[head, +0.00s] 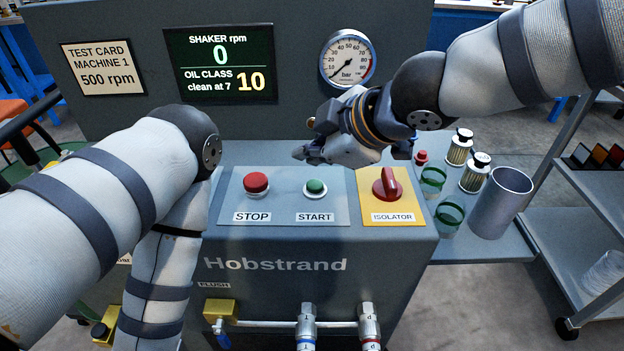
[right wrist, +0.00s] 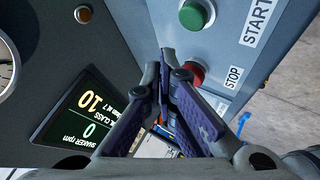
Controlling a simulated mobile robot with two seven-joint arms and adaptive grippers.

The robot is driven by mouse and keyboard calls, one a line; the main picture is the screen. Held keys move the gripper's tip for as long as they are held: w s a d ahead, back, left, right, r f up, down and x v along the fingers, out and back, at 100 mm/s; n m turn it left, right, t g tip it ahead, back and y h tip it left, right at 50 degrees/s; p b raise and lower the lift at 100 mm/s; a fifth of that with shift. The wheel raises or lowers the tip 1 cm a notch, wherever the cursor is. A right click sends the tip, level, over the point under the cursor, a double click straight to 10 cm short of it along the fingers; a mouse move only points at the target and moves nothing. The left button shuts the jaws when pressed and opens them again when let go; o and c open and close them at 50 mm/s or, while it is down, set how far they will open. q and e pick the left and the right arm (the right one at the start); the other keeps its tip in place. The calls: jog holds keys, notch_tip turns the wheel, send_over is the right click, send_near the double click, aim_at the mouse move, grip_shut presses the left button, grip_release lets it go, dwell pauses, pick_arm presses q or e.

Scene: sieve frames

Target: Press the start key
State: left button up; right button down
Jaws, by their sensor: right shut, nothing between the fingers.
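The green START key (head: 315,187) sits on the grey sloped panel above its label, and it also shows at the top of the right wrist view (right wrist: 196,14). The red STOP button (head: 256,183) is to its left; it shows partly behind my fingers in the right wrist view (right wrist: 193,74). My right gripper (head: 301,152) is shut and empty, above and behind the START key, apart from it in the head view. Its closed fingers (right wrist: 168,58) point toward the panel. My left arm folds down at the left; its gripper is out of the picture.
The red isolator knob (head: 386,184) is right of START on a yellow plate. The display (head: 220,64) reads 0 rpm and oil class 10. A pressure gauge (head: 347,60) is on the upright panel. Glass jars (head: 447,214) and a metal beaker (head: 500,203) stand at right.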

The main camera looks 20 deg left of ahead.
jog(key=shift+r, duration=1.1)
